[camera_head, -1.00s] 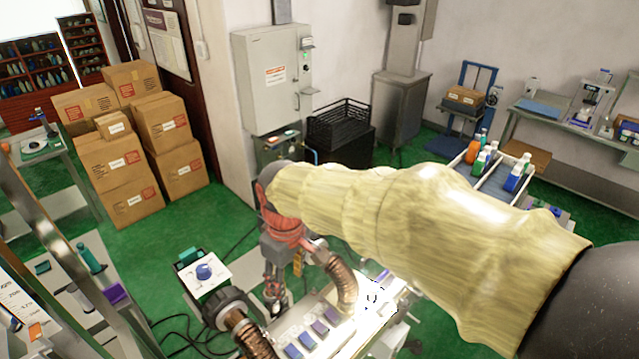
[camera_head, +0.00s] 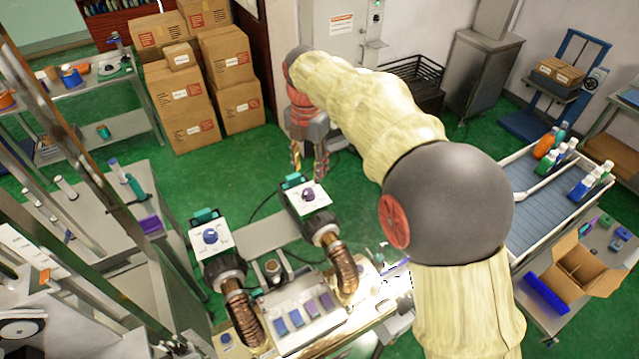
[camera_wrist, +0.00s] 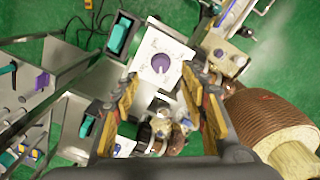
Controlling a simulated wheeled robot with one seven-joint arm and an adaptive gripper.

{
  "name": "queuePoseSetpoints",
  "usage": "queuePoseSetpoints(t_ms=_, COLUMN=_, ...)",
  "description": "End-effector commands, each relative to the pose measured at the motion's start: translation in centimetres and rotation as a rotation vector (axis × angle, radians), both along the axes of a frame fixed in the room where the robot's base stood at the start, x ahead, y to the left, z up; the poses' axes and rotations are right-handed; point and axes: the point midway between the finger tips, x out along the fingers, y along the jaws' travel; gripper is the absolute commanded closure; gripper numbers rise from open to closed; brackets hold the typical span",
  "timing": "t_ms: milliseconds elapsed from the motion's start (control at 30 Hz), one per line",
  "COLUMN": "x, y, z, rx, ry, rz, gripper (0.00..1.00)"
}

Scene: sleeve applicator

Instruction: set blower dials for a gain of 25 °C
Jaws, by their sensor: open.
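Two blower control boxes with white faces stand on the bench in the head view. The left one has a blue dial (camera_head: 211,236) and a teal switch (camera_head: 206,214). The right one has a dark purple dial (camera_head: 308,194) and a teal switch (camera_head: 293,180). The dial scales are too small to read. My gripper (camera_head: 308,172) is open and empty, above and just behind the right box. In the wrist view the purple dial (camera_wrist: 162,64) lies beyond the open fingers of my gripper (camera_wrist: 163,85), apart from them.
Brown corrugated hoses (camera_head: 345,268) run from the blowers to a lit bench with a tray of coloured pieces (camera_head: 303,315). Metal posts (camera_head: 75,200) stand at left. Cartons (camera_head: 190,90) are stacked behind. A bottle conveyor (camera_head: 545,195) is at right.

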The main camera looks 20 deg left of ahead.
Motion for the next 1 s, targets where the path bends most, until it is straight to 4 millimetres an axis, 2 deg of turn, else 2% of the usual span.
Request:
queuePoseSetpoints(t_ms=100, x=-0.2, y=-0.1, z=0.0, rx=-0.007, ry=0.007, rz=0.106, gripper=0.57)
queuePoseSetpoints(t_ms=267, x=-0.2, y=-0.2, z=-0.3, rx=-0.008, ry=0.008, rz=0.161, gripper=0.57)
queuePoseSetpoints(t_ms=367, x=-0.3, y=-0.2, z=-1.3, rx=-0.009, ry=0.009, rz=0.164, gripper=0.57)
queuePoseSetpoints(t_ms=700, x=-0.3, y=-0.2, z=-6.2, rx=-0.008, ry=0.008, rz=0.161, gripper=0.57)
queuePoseSetpoints(t_ms=833, x=-0.3, y=-0.2, z=-7.4, rx=-0.008, ry=0.008, rz=0.161, gripper=0.57)
queuePoseSetpoints(t_ms=1000, x=-0.2, y=-0.2, z=-7.9, rx=-0.007, ry=0.007, rz=0.161, gripper=0.57)
